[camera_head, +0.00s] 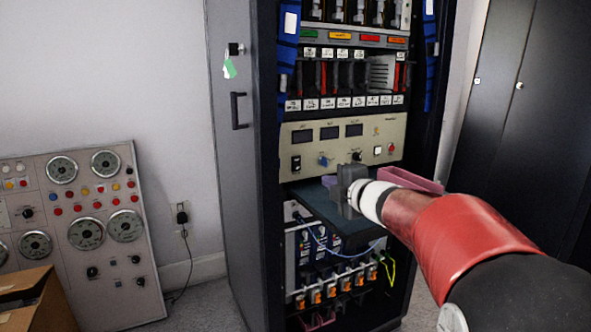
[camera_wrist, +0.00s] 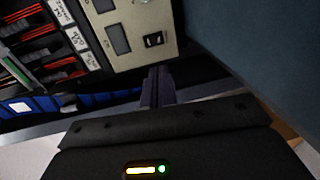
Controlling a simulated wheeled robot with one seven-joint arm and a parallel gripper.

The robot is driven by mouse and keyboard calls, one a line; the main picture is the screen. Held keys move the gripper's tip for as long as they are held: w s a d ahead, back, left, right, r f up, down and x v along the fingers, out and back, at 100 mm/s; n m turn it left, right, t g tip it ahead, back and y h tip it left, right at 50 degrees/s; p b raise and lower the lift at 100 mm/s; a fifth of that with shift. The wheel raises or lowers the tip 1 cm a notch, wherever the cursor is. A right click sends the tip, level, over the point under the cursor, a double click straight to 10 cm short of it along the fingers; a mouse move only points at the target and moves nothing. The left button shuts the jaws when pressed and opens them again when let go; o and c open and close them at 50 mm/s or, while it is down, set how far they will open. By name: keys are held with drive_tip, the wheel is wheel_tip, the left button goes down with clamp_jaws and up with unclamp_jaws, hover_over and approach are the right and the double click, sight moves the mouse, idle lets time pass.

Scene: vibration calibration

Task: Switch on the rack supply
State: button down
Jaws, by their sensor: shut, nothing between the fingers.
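The rack supply (camera_head: 342,142) is a beige panel in the middle of the open rack. Its displays look dark. A black rocker switch (camera_head: 296,163) sits at its lower left, with a blue knob, a black knob and small buttons to the right. My gripper (camera_head: 350,185) is in front of the panel's lower edge, right of the rocker; its fingertips are hard to make out there. In the wrist view, my gripper (camera_wrist: 158,78) is shut and empty. It points toward the panel (camera_wrist: 130,30), and the rocker switch (camera_wrist: 153,40) shows just beyond the fingertips, apart from them.
A dark shelf (camera_head: 345,222) juts out below the supply, close under my gripper. Card modules (camera_head: 345,78) fill the rack above; blue cables (camera_head: 330,242) hang below. The rack door (camera_head: 230,160) stands open at left, beside a gauge panel (camera_head: 85,220). A cardboard box (camera_head: 40,300) is front left.

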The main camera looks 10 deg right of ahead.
sight(298, 169)
drive_tip(key=p+x, duration=0.1)
drive_tip(key=x, duration=1.2)
drive_tip(key=shift+w+a, duration=0.1)
drive_tip(key=shift+w, duration=0.3)
drive_tip(key=shift+w, duration=0.15)
drive_tip(key=shift+f, duration=0.15)
